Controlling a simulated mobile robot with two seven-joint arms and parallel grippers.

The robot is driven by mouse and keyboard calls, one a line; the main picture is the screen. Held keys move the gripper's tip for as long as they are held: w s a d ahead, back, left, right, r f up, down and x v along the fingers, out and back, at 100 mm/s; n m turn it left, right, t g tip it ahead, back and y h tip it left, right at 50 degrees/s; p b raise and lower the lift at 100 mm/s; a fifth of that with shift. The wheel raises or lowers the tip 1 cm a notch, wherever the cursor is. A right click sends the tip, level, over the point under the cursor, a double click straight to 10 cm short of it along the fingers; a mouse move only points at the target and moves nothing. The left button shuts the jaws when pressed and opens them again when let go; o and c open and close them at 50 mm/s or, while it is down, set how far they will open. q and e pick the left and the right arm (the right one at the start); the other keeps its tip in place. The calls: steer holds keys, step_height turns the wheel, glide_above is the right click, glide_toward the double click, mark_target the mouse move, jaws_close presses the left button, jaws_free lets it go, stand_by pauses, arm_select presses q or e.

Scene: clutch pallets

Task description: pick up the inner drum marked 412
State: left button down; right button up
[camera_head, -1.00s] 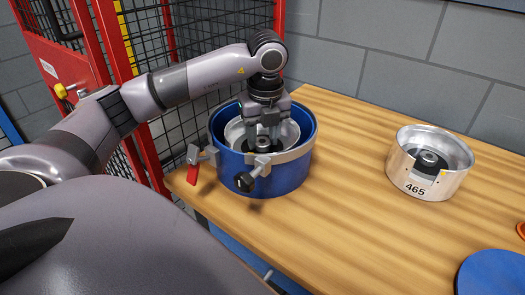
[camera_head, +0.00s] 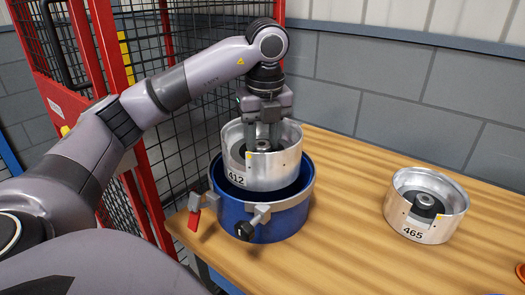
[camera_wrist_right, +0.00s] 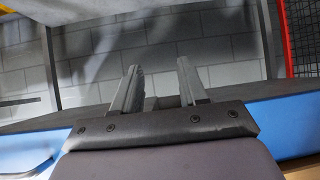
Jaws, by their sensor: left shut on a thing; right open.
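The inner drum marked 412 (camera_head: 275,172) is a silver metal drum with its number on the lower left of its front. It is raised partly out of the blue outer drum (camera_head: 278,222), with its lower edge still at or just inside the blue rim. My left gripper (camera_head: 263,140) reaches down into the silver drum from above and is shut on its dark hub, which the fingers partly hide. My right gripper (camera_wrist_right: 160,88) shows in the right wrist view, open and empty, with a wall beyond it.
A second silver drum, marked 465 (camera_head: 427,206), stands on the wooden table (camera_head: 345,240) to the right. The blue drum has a grey clamp band with a red lever (camera_head: 194,219) and a black knob (camera_head: 246,230). A red-framed mesh cage (camera_head: 150,195) stands behind at the left.

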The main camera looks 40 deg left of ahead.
mark_target(263, 145)
arm_select(q)
step_height(263, 145, up, 9)
steer(key=p, duration=0.3)
steer(key=shift+r+p, duration=0.2)
steer(key=shift+p, duration=0.1)
